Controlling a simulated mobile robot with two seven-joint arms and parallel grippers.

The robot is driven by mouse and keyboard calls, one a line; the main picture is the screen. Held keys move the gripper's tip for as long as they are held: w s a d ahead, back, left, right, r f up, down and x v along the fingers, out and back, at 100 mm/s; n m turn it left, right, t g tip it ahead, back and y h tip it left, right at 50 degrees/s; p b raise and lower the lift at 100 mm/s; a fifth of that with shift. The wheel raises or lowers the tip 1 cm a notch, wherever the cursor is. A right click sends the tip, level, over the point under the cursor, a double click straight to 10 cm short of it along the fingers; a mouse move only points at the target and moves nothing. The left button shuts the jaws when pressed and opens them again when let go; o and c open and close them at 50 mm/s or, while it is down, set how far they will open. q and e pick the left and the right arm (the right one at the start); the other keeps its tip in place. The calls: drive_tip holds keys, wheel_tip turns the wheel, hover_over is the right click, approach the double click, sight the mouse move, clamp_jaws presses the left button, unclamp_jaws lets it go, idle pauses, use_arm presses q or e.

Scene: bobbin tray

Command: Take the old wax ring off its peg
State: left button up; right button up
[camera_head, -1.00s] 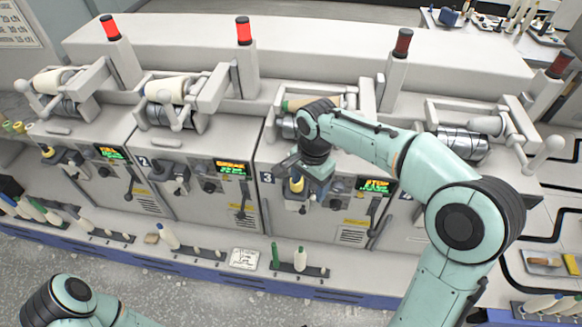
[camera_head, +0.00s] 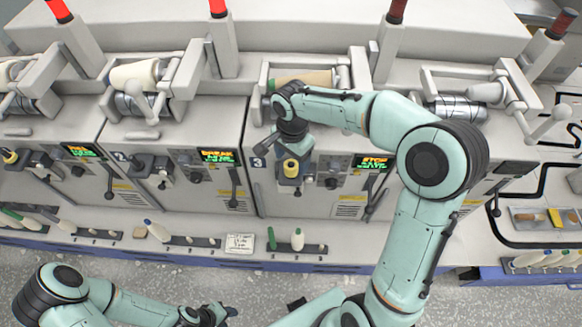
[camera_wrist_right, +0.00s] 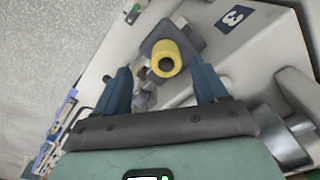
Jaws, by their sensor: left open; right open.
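The yellow wax ring (camera_head: 291,168) sits on its peg on the dark holder at the front of unit 3. In the right wrist view the ring (camera_wrist_right: 166,60) is a yellow cylinder with a dark centre, near the "3" label. My right gripper (camera_wrist_right: 162,72) is open, its two blue fingers on either side of the ring's line and apart from it. In the head view my right wrist (camera_head: 291,128) is just above and behind the ring, and its fingers are mostly hidden. My left gripper (camera_head: 218,314) is low at the bottom edge, empty and away from the machine.
Unit 3 has a green-lit screen (camera_head: 370,163) and a lever (camera_head: 376,200) right of the ring. A roller with a tan bobbin (camera_head: 305,78) is above. A ledge with bobbins on pegs (camera_head: 297,240) and a white note card (camera_head: 240,243) runs below.

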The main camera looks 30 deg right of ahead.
sight(292, 163)
drive_tip(key=f, duration=0.2)
drive_tip(key=w+f, duration=0.1)
drive_tip(key=f, duration=0.2)
drive_tip(key=shift+d, duration=0.2)
drive_tip(key=shift+r, duration=0.1)
drive_tip(key=c, duration=1.1)
drive_tip(key=shift+r, duration=0.15)
